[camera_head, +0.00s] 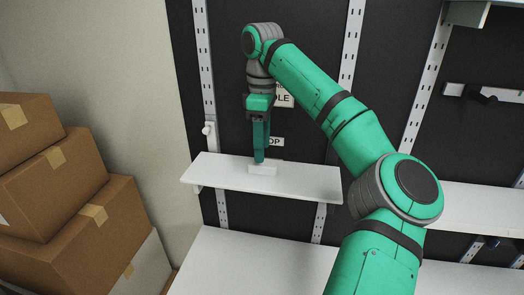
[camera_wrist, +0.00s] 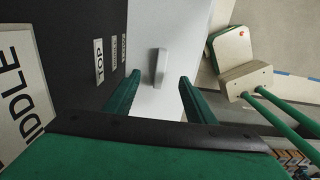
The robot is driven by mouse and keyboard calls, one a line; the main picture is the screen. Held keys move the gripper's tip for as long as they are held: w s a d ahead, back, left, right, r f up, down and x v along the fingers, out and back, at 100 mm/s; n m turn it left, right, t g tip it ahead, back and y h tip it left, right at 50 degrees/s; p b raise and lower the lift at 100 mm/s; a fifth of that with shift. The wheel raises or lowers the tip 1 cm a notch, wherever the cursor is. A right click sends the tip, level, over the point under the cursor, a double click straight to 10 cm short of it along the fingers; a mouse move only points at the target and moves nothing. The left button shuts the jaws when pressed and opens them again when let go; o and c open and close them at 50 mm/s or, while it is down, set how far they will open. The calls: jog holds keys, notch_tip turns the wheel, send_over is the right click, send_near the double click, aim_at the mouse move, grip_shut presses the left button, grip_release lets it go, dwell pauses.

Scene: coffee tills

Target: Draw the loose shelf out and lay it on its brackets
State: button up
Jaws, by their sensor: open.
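The white shelf (camera_head: 315,182) lies flat against the black back panel in the head view, with a small raised white grip block (camera_head: 263,170) on its top. Bracket ends show under its left and right parts; whether it is seated on them I cannot tell. My gripper (camera_head: 260,160) points down just above the block. In the wrist view the shelf (camera_wrist: 175,25) runs away from my gripper (camera_wrist: 159,77). The fingers are open on either side of the block (camera_wrist: 158,68), which is a little beyond their tips. Contact is not visible.
A white lower surface (camera_head: 255,265) lies below. Stacked cardboard boxes (camera_head: 60,190) stand at left. Another white shelf (camera_head: 475,207) is at right. A green-and-wood item (camera_wrist: 245,75) shows in the wrist view.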

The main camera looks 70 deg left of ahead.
jog(key=shift+w+r, duration=0.1)
jog(key=shift+r, duration=2.35)
